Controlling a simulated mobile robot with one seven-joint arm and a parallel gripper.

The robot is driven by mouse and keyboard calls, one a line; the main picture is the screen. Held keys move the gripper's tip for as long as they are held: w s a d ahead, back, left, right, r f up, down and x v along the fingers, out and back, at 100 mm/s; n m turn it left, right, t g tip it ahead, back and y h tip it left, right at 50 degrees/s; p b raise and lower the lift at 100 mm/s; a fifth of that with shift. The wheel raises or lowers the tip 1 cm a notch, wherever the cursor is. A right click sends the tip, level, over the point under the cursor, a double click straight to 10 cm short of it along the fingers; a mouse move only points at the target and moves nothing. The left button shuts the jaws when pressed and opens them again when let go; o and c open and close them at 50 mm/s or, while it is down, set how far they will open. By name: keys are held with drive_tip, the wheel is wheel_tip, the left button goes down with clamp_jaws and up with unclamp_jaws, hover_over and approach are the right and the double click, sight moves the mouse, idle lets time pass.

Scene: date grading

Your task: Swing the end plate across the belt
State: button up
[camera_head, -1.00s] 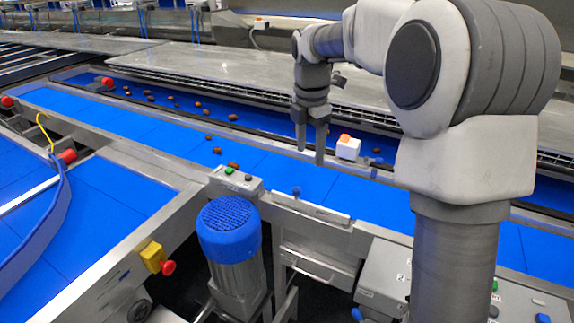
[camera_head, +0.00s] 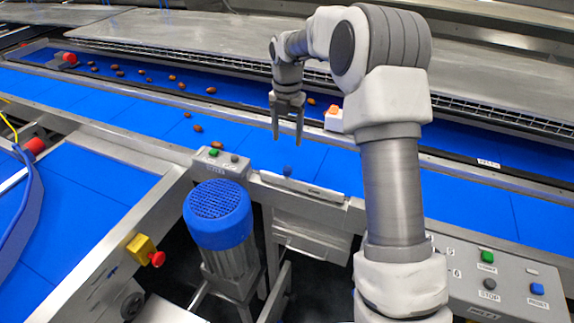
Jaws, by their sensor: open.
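A narrow metal plate (camera_head: 305,188) with a blue knob (camera_head: 287,170) at its left end lies along the near edge of the blue belt (camera_head: 250,150); it looks like the end plate. It runs along the belt's side, not across it. My gripper (camera_head: 287,141) is open and empty, fingers pointing down, over the belt just beyond the knob. It appears apart from the knob, though the exact height is hard to tell.
Several brown dates (camera_head: 173,78) lie on the belts to the left. A white box with an orange top (camera_head: 333,120) stands right of my gripper. A blue-capped motor (camera_head: 218,213), a small button box (camera_head: 221,163) and a larger control panel (camera_head: 500,275) stand on the near side.

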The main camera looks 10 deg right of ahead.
sight(287, 168)
wheel_tip(287, 168, down, 11)
drive_tip(key=shift+f, duration=0.2)
clamp_jaws()
idle(0.4)
idle(1.1)
